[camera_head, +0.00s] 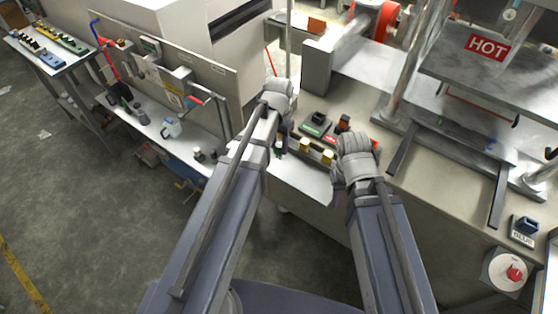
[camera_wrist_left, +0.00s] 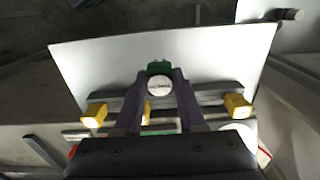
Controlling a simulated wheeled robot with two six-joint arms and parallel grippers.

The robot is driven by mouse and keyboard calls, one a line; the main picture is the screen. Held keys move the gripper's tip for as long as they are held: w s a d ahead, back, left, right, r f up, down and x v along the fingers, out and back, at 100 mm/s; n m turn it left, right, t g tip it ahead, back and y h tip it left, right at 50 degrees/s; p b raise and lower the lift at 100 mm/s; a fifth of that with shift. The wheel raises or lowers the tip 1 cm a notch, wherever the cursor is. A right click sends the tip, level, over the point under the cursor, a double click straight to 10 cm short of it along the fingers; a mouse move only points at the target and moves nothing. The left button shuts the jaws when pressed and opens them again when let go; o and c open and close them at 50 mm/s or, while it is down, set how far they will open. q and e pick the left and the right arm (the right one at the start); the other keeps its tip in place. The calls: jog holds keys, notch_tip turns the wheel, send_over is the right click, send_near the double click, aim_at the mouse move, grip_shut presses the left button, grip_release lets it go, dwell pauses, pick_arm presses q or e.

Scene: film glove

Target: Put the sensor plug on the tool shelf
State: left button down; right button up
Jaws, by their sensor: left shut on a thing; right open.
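The sensor plug (camera_wrist_left: 158,86), with a round pale face and a green part behind it, is between the fingers of my left gripper (camera_wrist_left: 159,78) in the left wrist view. In the head view my left gripper (camera_head: 281,140) is over the front of the bench, and the plug shows small and green-white (camera_head: 278,148) below it. My right gripper (camera_head: 337,190) is at the bench's front edge, to the right; its fingers are mostly hidden by its wrist. What looks like the tool shelf (camera_head: 184,147) is at the left, below a pegboard, clear of both grippers.
A rack with yellow blocks (camera_head: 305,145) is between the grippers. The shelf holds a spray bottle (camera_head: 171,127) and small dark items, with bare stretches between. A press with a HOT sign (camera_head: 488,47) stands right. A side table (camera_head: 40,50) is far left.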

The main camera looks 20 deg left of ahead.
aim_at(279, 154)
pick_arm(q)
jog(key=shift+f, duration=0.5)
pick_arm(e)
jog(key=shift+f, duration=0.45)
pick_arm(q)
notch_tip(279, 154, down, 3)
jog(key=b, duration=0.3)
jog(key=shift+f+b, duration=0.2)
jog(key=shift+b, duration=0.1)
pick_arm(e)
notch_tip(279, 154, down, 4)
jog(key=shift+r, duration=0.25)
pick_arm(q)
jog(key=shift+f, duration=0.2)
jog(key=c, duration=0.5)
grip_release()
pick_arm(e)
jog(key=shift+f, duration=0.15)
pick_arm(q)
jog(key=shift+r, duration=0.15)
